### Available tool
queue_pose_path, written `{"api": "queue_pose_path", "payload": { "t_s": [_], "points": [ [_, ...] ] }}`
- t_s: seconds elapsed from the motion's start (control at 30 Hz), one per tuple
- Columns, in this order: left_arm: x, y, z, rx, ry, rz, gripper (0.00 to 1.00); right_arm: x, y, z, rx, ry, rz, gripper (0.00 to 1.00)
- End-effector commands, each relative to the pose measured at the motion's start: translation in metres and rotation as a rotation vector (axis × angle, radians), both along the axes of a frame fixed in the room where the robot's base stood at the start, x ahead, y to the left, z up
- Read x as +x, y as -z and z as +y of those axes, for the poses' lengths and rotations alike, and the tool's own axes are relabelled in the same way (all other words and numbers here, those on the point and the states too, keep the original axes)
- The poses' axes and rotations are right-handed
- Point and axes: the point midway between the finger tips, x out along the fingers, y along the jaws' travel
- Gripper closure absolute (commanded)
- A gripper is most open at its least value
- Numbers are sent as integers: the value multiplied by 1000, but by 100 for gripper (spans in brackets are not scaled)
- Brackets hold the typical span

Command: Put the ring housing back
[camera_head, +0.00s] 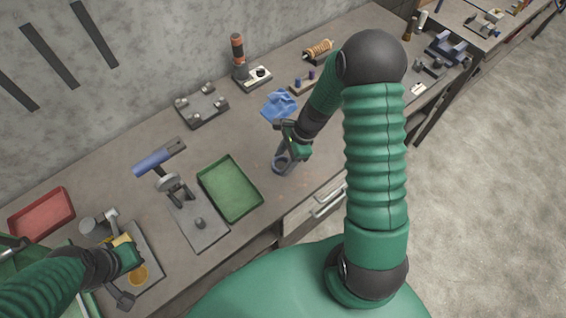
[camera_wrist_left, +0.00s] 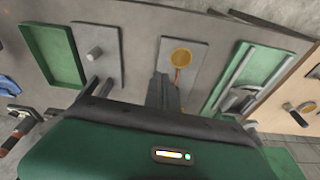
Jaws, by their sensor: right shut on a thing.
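A dark blue-grey ring (camera_head: 280,164), which looks like the ring housing, is at the fingertips of my right gripper (camera_head: 287,152). The gripper is shut on it, low over the bench right of the green tray; I cannot tell whether it touches the bench. A grey plate (camera_head: 208,238) with a short upright peg (camera_head: 200,223) stands left of that tray, and shows in the left wrist view (camera_wrist_left: 108,70). My left gripper (camera_wrist_left: 165,92) is over a plate with a yellow-orange disc (camera_head: 138,275), also in the left wrist view (camera_wrist_left: 180,57); its jaw gap is unclear.
The green tray (camera_head: 256,206) is empty. A blue-handled tool stand (camera_head: 160,157), a red tray (camera_head: 70,212), a grey fixture (camera_head: 203,103), a blue cloth-like piece (camera_head: 278,105) and an orange-banded upright tool (camera_head: 238,52) are on the bench. Bare bench lies around the ring.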

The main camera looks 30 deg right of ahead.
Motion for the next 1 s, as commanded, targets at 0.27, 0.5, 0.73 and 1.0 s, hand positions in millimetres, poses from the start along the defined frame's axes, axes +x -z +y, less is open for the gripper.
{"api": "queue_pose_path", "payload": {
  "t_s": [0.27,0.5,0.73,1.0],
  "points": [
    [0,41,0,0,-1,1,100,7,41,-2,-1,-1,-1,100],
    [0,35,0,0,-1,0,100,7,36,-3,-1,-1,-2,100],
    [0,36,0,0,0,0,100,7,39,-3,0,-2,-1,30],
    [0,36,0,0,0,0,100,7,38,-3,0,-2,-1,26]
  ]
}}
